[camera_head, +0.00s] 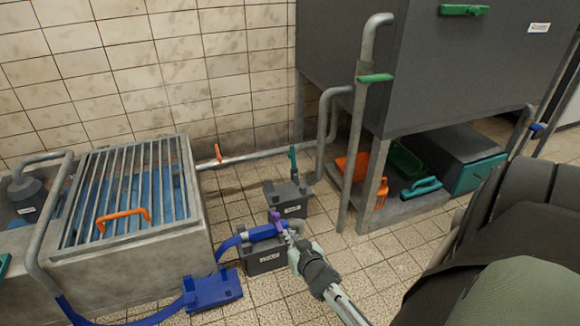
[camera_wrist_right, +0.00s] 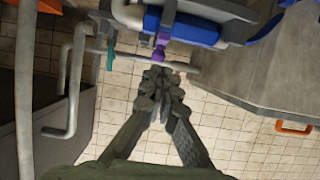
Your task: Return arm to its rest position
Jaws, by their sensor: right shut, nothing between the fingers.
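My right gripper (camera_head: 299,246) reaches in from the lower right in the head view, its tip close to a purple fitting (camera_head: 277,220) on a blue pipe (camera_head: 258,234). In the right wrist view the gripper (camera_wrist_right: 161,82) has its fingers together with nothing between them. There the purple fitting (camera_wrist_right: 162,42) shows just beyond the fingertips, with a gap. The blue pipe (camera_wrist_right: 185,28) runs across the top of that view. My left gripper is not seen.
A grated concrete basin (camera_head: 150,268) with an orange handle (camera_head: 124,216) stands at the left. Dark pump boxes (camera_head: 290,200) sit on the tiled floor. A large grey tank (camera_head: 440,60) with a green-handled pipe (camera_head: 376,78) stands at the right. Floor at the lower middle (camera_head: 385,275) is clear.

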